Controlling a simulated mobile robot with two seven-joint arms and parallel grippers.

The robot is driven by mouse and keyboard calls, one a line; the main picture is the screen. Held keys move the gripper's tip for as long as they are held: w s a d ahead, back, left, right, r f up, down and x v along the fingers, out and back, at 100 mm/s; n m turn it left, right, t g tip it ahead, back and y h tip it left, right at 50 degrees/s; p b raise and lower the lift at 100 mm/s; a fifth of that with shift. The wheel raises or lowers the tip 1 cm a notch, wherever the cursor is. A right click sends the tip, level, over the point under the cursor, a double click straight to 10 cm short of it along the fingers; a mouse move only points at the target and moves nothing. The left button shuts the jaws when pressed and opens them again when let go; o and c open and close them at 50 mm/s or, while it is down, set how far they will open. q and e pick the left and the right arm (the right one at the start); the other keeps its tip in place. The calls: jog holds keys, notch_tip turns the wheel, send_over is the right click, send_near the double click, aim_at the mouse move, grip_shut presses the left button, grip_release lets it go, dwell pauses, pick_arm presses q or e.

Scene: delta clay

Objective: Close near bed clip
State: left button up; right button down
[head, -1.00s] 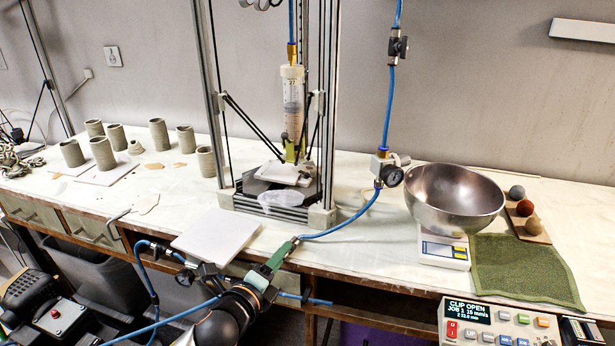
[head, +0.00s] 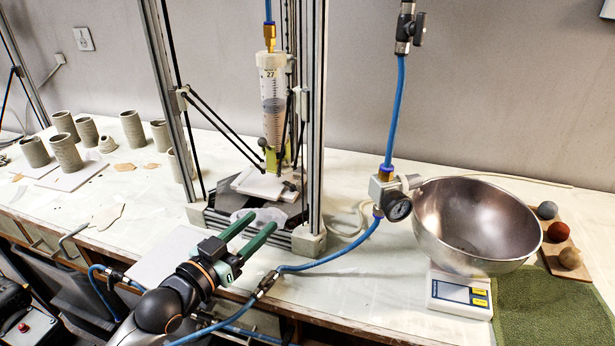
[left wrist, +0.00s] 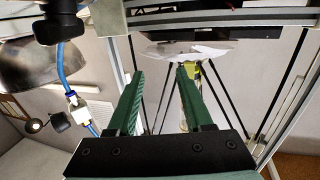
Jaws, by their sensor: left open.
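The printer bed (head: 226,200) is a dark platform low inside the delta frame, with a white plate (head: 262,184) on it. A small dark part shows at the plate's right edge; I cannot tell if it is the near bed clip or how it stands. A crumpled clear film hangs at the bed's front. My left gripper (head: 261,221) is open and empty, its two green fingers reaching toward the bed's front from below. In the left wrist view the spread fingers (left wrist: 161,73) point toward the film (left wrist: 188,52), with nothing between them. My right gripper is out of view.
Frame posts (head: 311,130) and a syringe (head: 273,95) stand around the bed. A blue hose with a gauge (head: 398,207) runs right of the frame. A metal bowl (head: 475,222) sits on a scale (head: 459,293). Clay cylinders (head: 66,152) stand at left.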

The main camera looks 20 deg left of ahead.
aim_at(298, 187)
pick_arm(q)
jog(key=x, duration=1.3)
jog(key=shift+r, duration=0.15)
jog(key=shift+a, duration=0.1)
grip_shut()
